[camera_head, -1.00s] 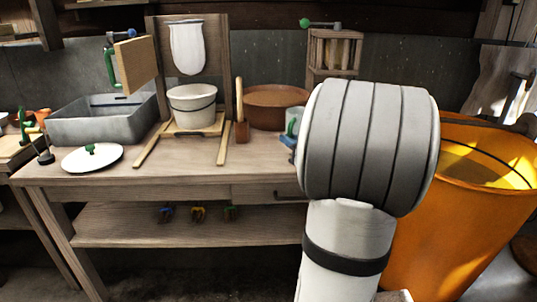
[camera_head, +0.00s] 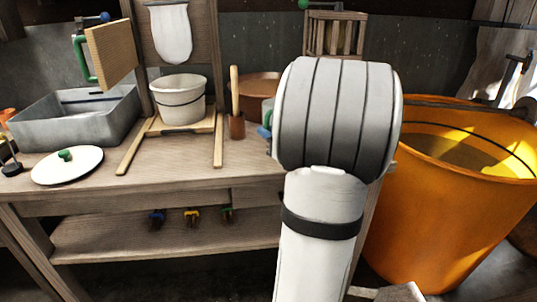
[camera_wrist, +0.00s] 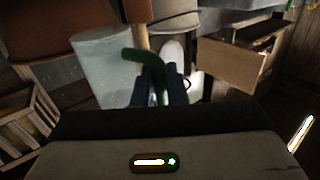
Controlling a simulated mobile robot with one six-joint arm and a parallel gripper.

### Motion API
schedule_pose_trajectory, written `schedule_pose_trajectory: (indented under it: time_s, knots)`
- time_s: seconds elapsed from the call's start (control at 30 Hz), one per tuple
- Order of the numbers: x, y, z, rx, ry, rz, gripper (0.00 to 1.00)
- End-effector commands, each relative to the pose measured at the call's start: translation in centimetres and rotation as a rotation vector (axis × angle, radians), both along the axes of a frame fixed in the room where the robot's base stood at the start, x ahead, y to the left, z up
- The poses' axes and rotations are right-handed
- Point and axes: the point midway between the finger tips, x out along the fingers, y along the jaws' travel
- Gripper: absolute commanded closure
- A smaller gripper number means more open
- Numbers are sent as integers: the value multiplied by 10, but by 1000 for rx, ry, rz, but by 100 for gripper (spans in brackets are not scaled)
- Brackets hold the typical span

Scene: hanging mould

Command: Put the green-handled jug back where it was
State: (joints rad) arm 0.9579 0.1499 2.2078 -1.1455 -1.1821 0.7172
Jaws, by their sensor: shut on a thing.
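The jug is pale grey-green, and its green handle shows in the wrist view, where the jug's body (camera_wrist: 98,68) is left of the handle. My gripper (camera_wrist: 158,85) has its dark blue fingers closed around that handle (camera_wrist: 145,56). I cannot tell whether the jug touches the bench.
The bench (camera_head: 180,165) holds a grey metal basin (camera_head: 75,120), a white lid with green knob (camera_head: 67,165), a white bucket (camera_head: 180,100) and a brown tub (camera_head: 258,90). A wooden crate (camera_head: 335,35) is behind. A large orange bin (camera_head: 450,220) stands to the right.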

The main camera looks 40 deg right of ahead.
Motion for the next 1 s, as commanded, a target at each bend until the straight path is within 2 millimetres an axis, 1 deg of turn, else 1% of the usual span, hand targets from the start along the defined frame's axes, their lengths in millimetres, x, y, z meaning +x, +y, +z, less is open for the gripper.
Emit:
schedule_pose_trajectory:
  time_s: [0.03,0.17,0.43,0.5,0.73,0.87,0.9,1.0]
  knots:
    - [0,0,-11,2,1,0,100]
    - [0,0,-20,0,0,0,100]
    - [0,-1,-61,2,0,-1,100]
    - [-1,0,-64,1,0,-1,100]
    - [-1,-1,-62,-1,-1,-2,100]
    - [-1,-1,-66,0,-1,-2,100]
    - [-1,-1,-66,0,0,-2,86]
    - [-1,-1,-65,0,0,-2,77]
